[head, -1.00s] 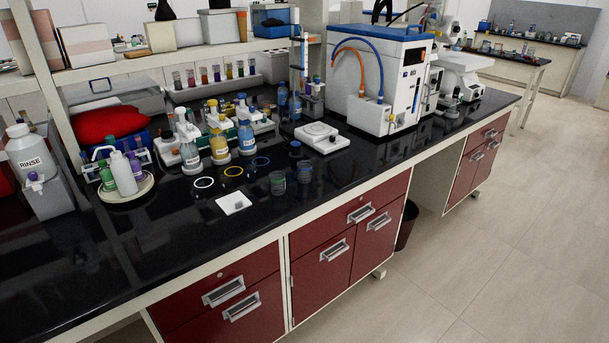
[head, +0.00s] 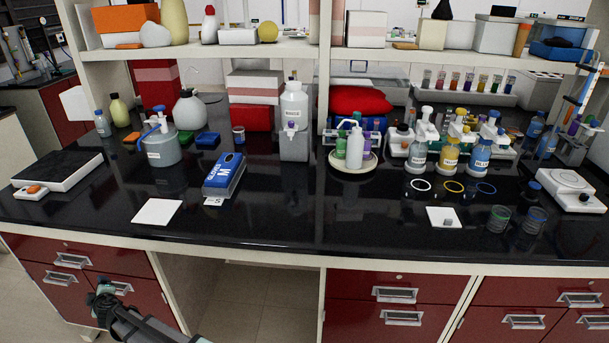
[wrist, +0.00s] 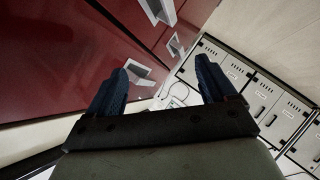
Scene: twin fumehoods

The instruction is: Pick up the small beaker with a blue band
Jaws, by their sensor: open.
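The small beaker with a blue band (head: 535,222) stands upright near the front edge of the black bench, at the right of the head view. A similar beaker with a green band (head: 498,219) stands just left of it. My gripper (head: 103,289) is low at the bottom left of the head view, in front of the red drawers and far from both beakers. In the wrist view my gripper (wrist: 163,84) has its two blue fingers apart with nothing between them. The beakers are not in the wrist view.
A white square (head: 444,217) with a small grey piece lies left of the beakers. A white hotplate-like device (head: 566,190) is behind them at right. Several labelled bottles (head: 448,155) stand behind coloured rings. The bench front between the blue box (head: 223,175) and the white square is clear.

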